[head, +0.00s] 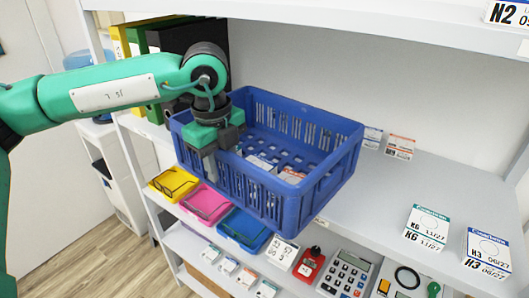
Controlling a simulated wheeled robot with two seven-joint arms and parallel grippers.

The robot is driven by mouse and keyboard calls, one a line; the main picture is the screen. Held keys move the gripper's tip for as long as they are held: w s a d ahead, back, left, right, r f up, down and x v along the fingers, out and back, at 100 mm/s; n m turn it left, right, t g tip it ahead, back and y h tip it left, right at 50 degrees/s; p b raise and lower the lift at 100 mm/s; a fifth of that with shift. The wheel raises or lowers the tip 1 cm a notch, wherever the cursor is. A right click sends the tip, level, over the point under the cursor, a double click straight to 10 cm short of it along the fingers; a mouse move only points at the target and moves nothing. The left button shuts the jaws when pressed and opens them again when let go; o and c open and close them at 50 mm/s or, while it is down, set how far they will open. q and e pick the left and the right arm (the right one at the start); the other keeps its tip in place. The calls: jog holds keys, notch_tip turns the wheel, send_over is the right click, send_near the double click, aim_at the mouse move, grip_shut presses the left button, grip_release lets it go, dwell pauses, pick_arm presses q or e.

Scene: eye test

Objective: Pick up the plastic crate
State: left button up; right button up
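The plastic crate (322,178) is blue with slotted walls and an open top. It is at the middle shelf, and its near corner extends past the shelf's front edge. I cannot tell whether its base touches the shelf. My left gripper (216,146) is at the crate's near-left wall, one finger inside the rim and one outside, and looks shut on that wall. The gripper hides part of the rim. My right gripper is not in view.
An upper shelf (400,28) overhangs the crate. Binders (135,40) stand behind my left arm. Small labelled boxes (426,229) stand at the right. Below are yellow (173,184), pink and blue trays with glasses, a calculator (346,274) and a red device (309,264).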

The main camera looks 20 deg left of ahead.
pick_arm(q)
grip_shut()
jog(key=shift+r, duration=0.15)
dwell(1.2)
